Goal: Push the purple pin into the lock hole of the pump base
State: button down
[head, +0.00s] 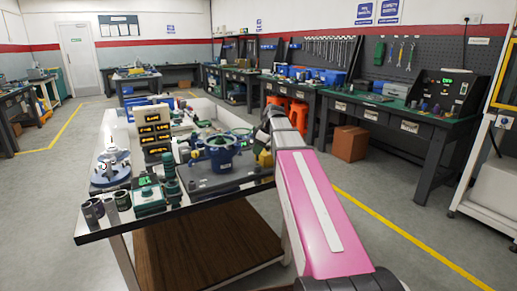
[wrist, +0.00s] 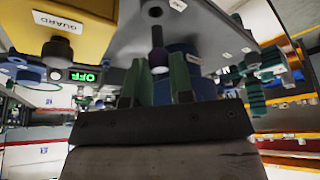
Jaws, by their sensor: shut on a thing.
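The purple pin (wrist: 158,62) shows in the wrist view as a dark shaft with a purple end, in line with the gap between my fingers. My gripper (wrist: 157,78) has two green fingers and is shut on the pin. Behind it is the blue pump body (wrist: 178,62); in the head view the blue pump (head: 221,155) stands on a dark grey base plate (head: 205,187) on the table. In the head view my arm hides the fingers and the pin.
A dark knob stands by the GUARD label (wrist: 58,22) and a green OFF display (wrist: 83,77). A yellow block (head: 265,158) is near my wrist.

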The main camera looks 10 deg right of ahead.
jog(key=shift+f, duration=0.65)
jog(key=shift+f, duration=0.45)
jog(key=shift+f, duration=0.35)
jog(key=shift+f, duration=0.95)
dwell(1.1)
jog(key=c, duration=0.9)
grip_release()
jog(key=shift+w+r, duration=0.1)
jog(key=shift+r, duration=4.4)
